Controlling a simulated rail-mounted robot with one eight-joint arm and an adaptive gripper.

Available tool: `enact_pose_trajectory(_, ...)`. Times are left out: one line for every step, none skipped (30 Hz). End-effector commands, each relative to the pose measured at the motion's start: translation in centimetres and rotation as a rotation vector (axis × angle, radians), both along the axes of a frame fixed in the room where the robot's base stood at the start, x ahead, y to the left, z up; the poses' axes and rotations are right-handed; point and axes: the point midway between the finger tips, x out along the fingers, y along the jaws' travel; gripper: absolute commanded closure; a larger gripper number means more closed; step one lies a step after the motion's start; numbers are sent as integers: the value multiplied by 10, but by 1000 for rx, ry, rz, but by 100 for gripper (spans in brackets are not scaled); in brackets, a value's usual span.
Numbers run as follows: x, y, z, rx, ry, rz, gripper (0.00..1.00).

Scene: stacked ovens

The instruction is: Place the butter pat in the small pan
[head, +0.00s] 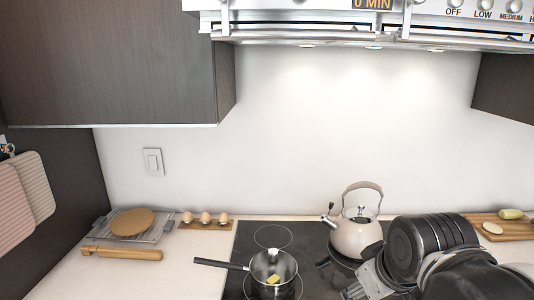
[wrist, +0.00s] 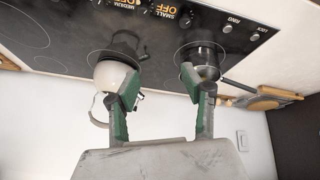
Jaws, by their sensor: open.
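The small pan (head: 286,262) is a steel saucepan with a dark handle pointing left, on the black cooktop in the head view. The yellow butter pat (head: 273,279) shows inside the pan, apart from my gripper. In the wrist view, which is upside down, the pan (wrist: 203,50) is partly behind one finger. The butter cannot be made out clearly there. My gripper (wrist: 158,80) is open, with its two green-padded fingers spread and nothing between them. In the head view my arm reaches in from the lower right, right of the pan.
A cream kettle (head: 355,238) stands on the cooktop (head: 235,275) behind and right of the pan. Several eggs on a wooden holder (head: 206,224), a rolling pin (head: 122,253) and a wire rack (head: 108,225) lie to the left. A cutting board (head: 482,224) is at right.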

Motion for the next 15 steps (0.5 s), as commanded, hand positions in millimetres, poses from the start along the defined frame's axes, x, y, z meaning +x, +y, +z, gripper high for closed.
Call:
enact_pose_trajectory(-10,-4,-8,28,-16,-57,57)
enact_pose_trajectory(-15,-6,-10,47,-26,-92,57)
enact_pose_trajectory(-21,-9,-13,71,-38,-137,57)
enact_pose_trajectory(-24,-10,-15,88,-48,-166,57)
enact_pose_trajectory(-28,-12,-17,103,-56,-195,57)
enact_pose_trajectory(-32,-13,-20,122,-65,-226,57)
enact_pose_trajectory(-34,-14,-21,135,-72,-247,57)
enact_pose_trajectory(-36,-15,-22,145,-78,-265,57)
enact_pose_trajectory(-38,-16,-24,157,-84,-285,57)
enact_pose_trajectory(-40,-17,-24,164,-86,-297,57)
enact_pose_trajectory(-41,-17,-25,170,-89,-306,57)
enact_pose_trajectory(-41,-18,-25,174,-91,-314,57)
enact_pose_trajectory(-42,-18,-26,178,-93,-319,57)
enact_pose_trajectory(-42,-18,-25,180,-94,-322,57)
enact_pose_trajectory(-42,-18,-25,181,-94,-323,57)
